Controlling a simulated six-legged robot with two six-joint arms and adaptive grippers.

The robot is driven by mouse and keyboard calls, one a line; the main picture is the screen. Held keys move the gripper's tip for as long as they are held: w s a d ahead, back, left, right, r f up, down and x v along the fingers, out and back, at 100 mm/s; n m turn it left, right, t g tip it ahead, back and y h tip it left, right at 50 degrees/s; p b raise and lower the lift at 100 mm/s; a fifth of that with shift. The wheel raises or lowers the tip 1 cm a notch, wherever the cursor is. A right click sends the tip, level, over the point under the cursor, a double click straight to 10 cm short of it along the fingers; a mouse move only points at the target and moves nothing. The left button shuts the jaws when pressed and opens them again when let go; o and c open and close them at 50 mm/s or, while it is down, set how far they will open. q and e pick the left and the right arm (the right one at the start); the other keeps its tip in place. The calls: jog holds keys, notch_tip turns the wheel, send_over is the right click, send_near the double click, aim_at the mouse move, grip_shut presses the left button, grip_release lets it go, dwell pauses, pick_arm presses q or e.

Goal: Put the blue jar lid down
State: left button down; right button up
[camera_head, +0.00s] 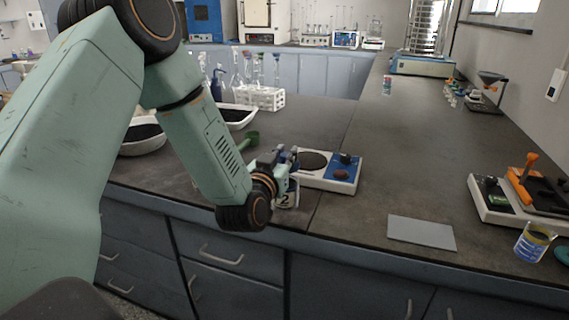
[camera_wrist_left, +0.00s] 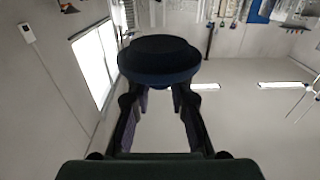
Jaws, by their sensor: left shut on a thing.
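My left gripper (camera_head: 281,163) is over the near part of the bench, just above a small jar (camera_head: 288,194) marked "2". The arm partly hides the jar. In the left wrist view, the left gripper (camera_wrist_left: 160,90) is shut on the dark blue jar lid (camera_wrist_left: 159,60). The lid is a round disc held between the fingertips. In the head view the lid is too small and covered to make out clearly. I cannot tell whether it touches the jar. My right gripper is not in view.
A balance-like plate device (camera_head: 340,172) with a blue panel stands right behind the jar. A grey mat (camera_head: 421,232) lies on clear bench to the right. White bowls (camera_head: 145,149) stand left.

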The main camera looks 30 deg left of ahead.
pick_arm(q)
jog(key=shift+f, duration=0.8)
jog(key=shift+w+a+f, duration=0.1)
jog(key=shift+w, duration=0.15)
jog(key=shift+s, duration=0.25)
jog(key=shift+w+f+b, duration=0.15)
jog(key=shift+f+b, duration=0.2)
jog(key=c, duration=1.7)
grip_release()
jog(key=shift+f, duration=0.15)
jog(key=o, duration=0.5)
jog(key=shift+r, duration=0.2)
jog(key=shift+f, duration=0.1)
